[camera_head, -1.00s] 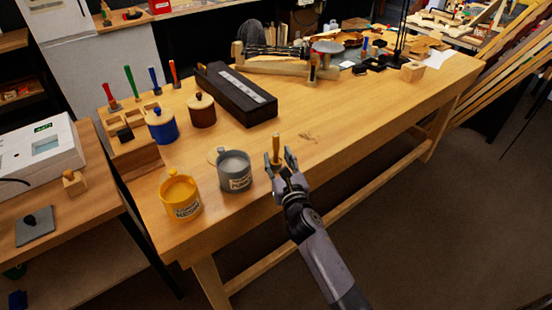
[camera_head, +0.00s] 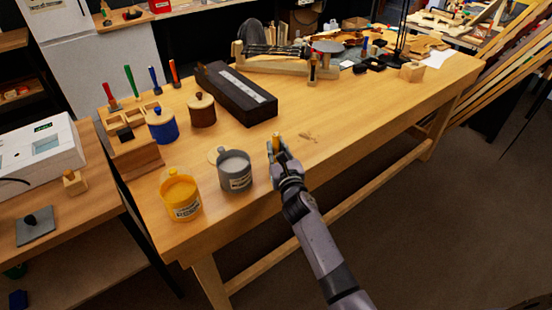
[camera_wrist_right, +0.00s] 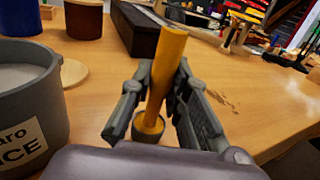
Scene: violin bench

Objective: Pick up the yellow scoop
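The yellow scoop (camera_head: 276,137) stands upright on the bench near its front edge, right of the grey pot. In the right wrist view its thick yellow handle (camera_wrist_right: 165,75) rises from a small dark-rimmed cup (camera_wrist_right: 148,130) near the bench top. My right gripper (camera_head: 278,147) is around the handle, one finger on each side. In the right wrist view the right gripper (camera_wrist_right: 164,82) has its fingertips close against the handle and looks shut on it. The gripper body hides part of the scoop's cup. My left gripper is not in view.
The grey pot (camera_head: 235,171) stands just left of my right gripper, with the yellow pot (camera_head: 181,195) farther left. A long dark box (camera_head: 236,95), a blue jar (camera_head: 162,127) and a brown jar (camera_head: 201,110) stand behind. The bench (camera_head: 365,120) is clear to the right.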

